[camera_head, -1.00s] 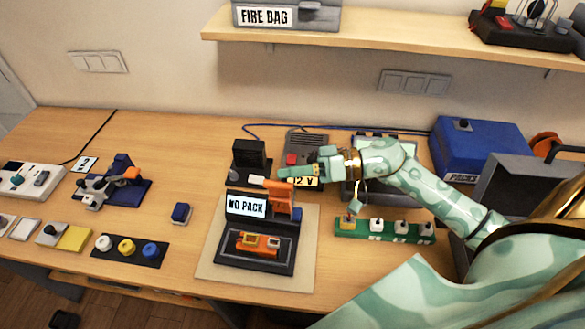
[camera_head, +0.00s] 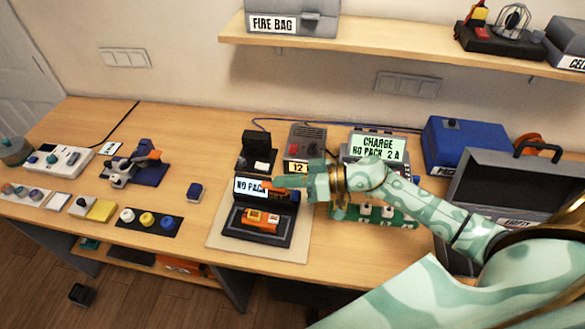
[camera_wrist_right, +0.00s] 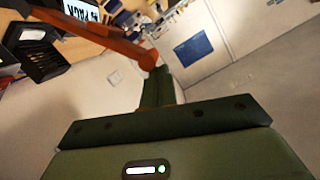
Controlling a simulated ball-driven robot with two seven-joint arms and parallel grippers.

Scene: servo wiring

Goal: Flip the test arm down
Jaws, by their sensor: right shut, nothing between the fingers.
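The tester (camera_head: 285,228) is a dark stand on a beige mat, with a small screen (camera_head: 246,187) reading NO PACK. An orange block with yellow parts (camera_head: 260,222) lies in its bed. The orange test arm (camera_head: 289,182) is raised at the screen's right side, above the bed. In the right wrist view the test arm (camera_wrist_right: 95,38) is a long red-orange bar running to the fingertips. My right gripper (camera_head: 312,183) is shut and empty, close against the arm's right side. It partly hides the arm, and I cannot tell whether they touch. My left gripper is not in view.
A charger (camera_head: 376,147) reading CHARGE NO PACK 2 A stands behind my right wrist. A green strip with white knobs (camera_head: 385,213) lies under my forearm. An open grey case (camera_head: 510,190) and a blue box (camera_head: 465,143) are at right.

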